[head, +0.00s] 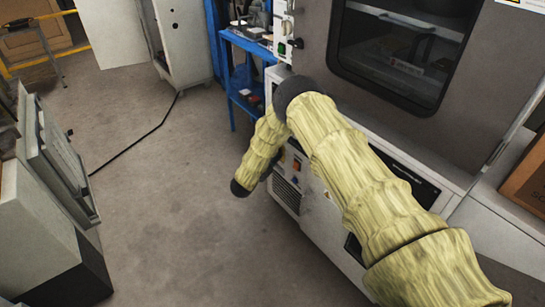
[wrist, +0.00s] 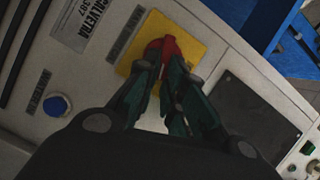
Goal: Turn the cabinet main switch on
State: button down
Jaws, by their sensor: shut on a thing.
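The main switch is a red rotary handle (wrist: 168,46) on a yellow square plate (wrist: 190,44), set in the pale front panel of the cabinet (wrist: 225,50). In the wrist view my gripper (wrist: 163,65) is shut on the red handle, with its dark green fingers on either side of it. The fingers hide the lower part of the handle, and I cannot read any on or off marks. In the head view the cabinet (head: 318,222) stands below the large machine, and my sleeved arm covers much of it. My gripper is not clearly visible there.
A blue button (wrist: 57,104) and a dark panel (wrist: 258,115) flank the switch. A blue rack (head: 247,45) stands behind the cabinet. A grey machine (head: 60,165) stands at the left. A black cable (head: 140,137) crosses the otherwise clear floor (head: 185,220).

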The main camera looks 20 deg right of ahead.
jog(key=shift+s+f+m+t+h+b, duration=0.1)
jog(key=shift+f+m+t+h+b, duration=0.2)
jog(key=shift+m, duration=0.4)
jog(key=shift+f+m+t+h+b, duration=0.1)
jog(key=shift+f+m+b, duration=0.2)
jog(key=shift+m, duration=0.4)
jog(key=c, duration=1.5)
grip_release()
jog(key=shift+d, duration=0.1)
jog(key=shift+r, duration=0.1)
jog(key=v, duration=1.2)
